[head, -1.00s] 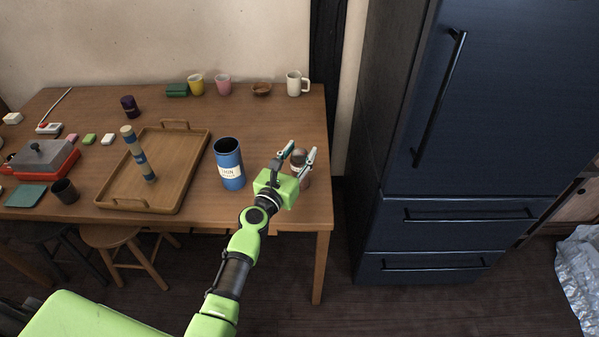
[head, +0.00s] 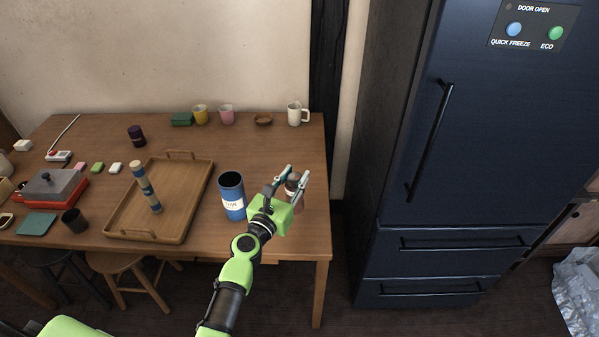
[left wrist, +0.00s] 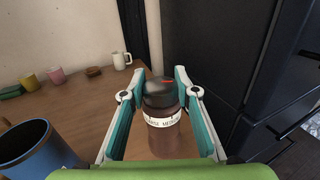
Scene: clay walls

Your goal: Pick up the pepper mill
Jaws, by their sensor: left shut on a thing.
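The pepper mill (head: 292,186) looks like a brown jar with a dark rounded top and a pale label band, near the right end of the wooden table (head: 285,235). It stands upright between the fingers of my left gripper (head: 295,174), which is shut on it. My right gripper is not in view.
A blue labelled canister (head: 231,196) stands just left of my gripper. A wooden tray (head: 185,205) with a striped column (head: 146,187) lies further left. Mugs (head: 297,114) and a small bowl (head: 263,119) line the back. A dark fridge (head: 400,140) stands to the right.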

